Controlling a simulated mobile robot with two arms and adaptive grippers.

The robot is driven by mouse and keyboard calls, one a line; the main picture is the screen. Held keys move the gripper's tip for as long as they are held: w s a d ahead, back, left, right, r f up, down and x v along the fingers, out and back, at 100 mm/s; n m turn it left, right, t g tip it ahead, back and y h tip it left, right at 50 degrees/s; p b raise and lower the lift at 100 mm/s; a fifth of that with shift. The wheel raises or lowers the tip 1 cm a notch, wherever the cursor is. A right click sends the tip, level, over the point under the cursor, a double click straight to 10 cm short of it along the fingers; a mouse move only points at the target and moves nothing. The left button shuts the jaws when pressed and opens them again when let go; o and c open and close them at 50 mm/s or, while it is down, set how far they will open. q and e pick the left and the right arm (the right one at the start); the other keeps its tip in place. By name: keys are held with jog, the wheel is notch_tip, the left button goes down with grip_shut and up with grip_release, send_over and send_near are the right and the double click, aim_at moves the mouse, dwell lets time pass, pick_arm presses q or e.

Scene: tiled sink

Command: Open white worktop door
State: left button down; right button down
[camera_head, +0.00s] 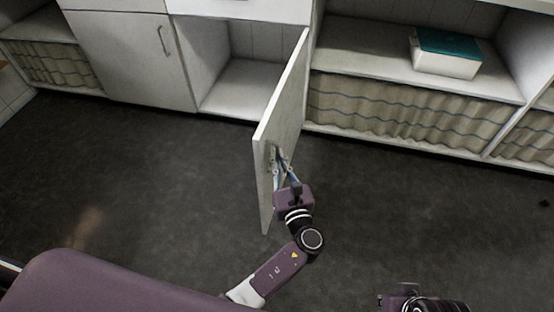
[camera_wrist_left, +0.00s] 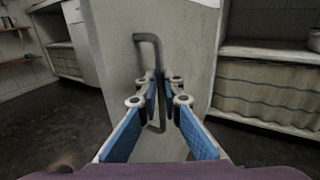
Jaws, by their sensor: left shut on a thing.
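The white worktop door (camera_head: 284,108) stands swung out from the cabinet in the head view, with the open compartment (camera_head: 243,82) behind it to the left. In the left wrist view the door (camera_wrist_left: 185,50) fills the middle and bears a grey bar handle (camera_wrist_left: 148,38). My left gripper (camera_head: 279,157) is at the door's outer face, shut on the handle; in the left wrist view its blue-padded fingers (camera_wrist_left: 160,95) sit on both sides of the bar. My right gripper (camera_head: 398,296) shows only partly at the bottom edge, and its jaws cannot be made out.
A closed white door (camera_head: 130,55) with a handle is left of the open compartment. Right of it are a shelf with a teal-lidded box (camera_head: 446,53) and a striped curtain (camera_head: 400,110). The dark floor (camera_head: 130,180) around the door is clear.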

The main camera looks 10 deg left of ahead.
pick_arm(q)
jog(key=shift+w+d+r, duration=0.1)
jog(key=shift+w+r, duration=0.25)
jog(key=c, duration=2.4)
grip_release()
jog(key=o, duration=0.3)
jog(key=shift+w+f, duration=0.15)
jog(key=shift+f, duration=0.15)
jog(key=shift+s, duration=0.2)
jog(key=v, duration=0.7)
jog(key=shift+s, duration=0.2)
